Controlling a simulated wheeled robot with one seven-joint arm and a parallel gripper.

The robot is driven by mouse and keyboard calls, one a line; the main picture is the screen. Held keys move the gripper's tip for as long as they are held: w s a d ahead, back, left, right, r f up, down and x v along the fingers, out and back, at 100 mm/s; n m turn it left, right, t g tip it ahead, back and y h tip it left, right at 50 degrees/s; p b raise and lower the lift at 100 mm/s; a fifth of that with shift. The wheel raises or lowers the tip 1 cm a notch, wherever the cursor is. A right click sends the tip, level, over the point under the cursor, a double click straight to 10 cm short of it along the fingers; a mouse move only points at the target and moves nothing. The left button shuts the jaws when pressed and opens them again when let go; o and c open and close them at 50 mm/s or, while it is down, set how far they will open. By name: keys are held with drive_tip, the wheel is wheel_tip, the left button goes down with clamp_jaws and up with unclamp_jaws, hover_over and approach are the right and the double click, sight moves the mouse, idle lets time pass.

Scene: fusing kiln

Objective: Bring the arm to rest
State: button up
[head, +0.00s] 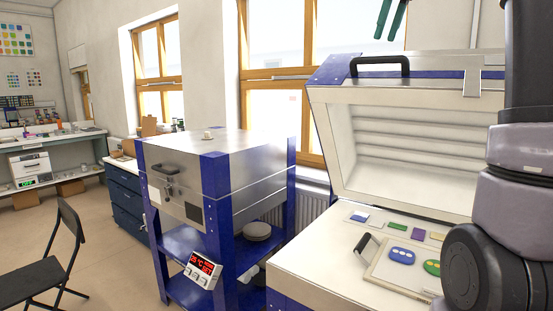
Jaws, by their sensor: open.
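My gripper (386,34) shows only as two dark green fingers hanging from the top edge, in front of the right window. They are a little apart with nothing visible between them; the rest of the gripper is out of frame. My arm (515,155) fills the right edge, covering part of the open kiln. The open kiln (310,262) stands at the right, with its lid (400,100) raised. My fingers are above and behind the lid's black handle in the picture.
A pale panel (385,268) with a black handle and glass pieces lies on the kiln bed beside several coloured tiles. A closed steel kiln (235,152) on a blue stand is at centre. A folding chair (62,240) stands left on open floor.

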drive_tip(key=s+a+f+m+t, duration=0.1)
drive_tip(key=s+f+m, duration=0.4)
drive_tip(key=s+f, duration=0.7)
drive_tip(key=s+a+f+m+t, duration=0.2)
drive_tip(key=s+a+f+m, duration=0.2)
drive_tip(key=s+f, duration=0.8)
drive_tip(key=shift+a+m+t, duration=0.15)
drive_tip(key=shift+m+t, duration=0.15)
drive_tip(key=shift+m, duration=0.5)
drive_tip(key=shift+s, duration=0.1)
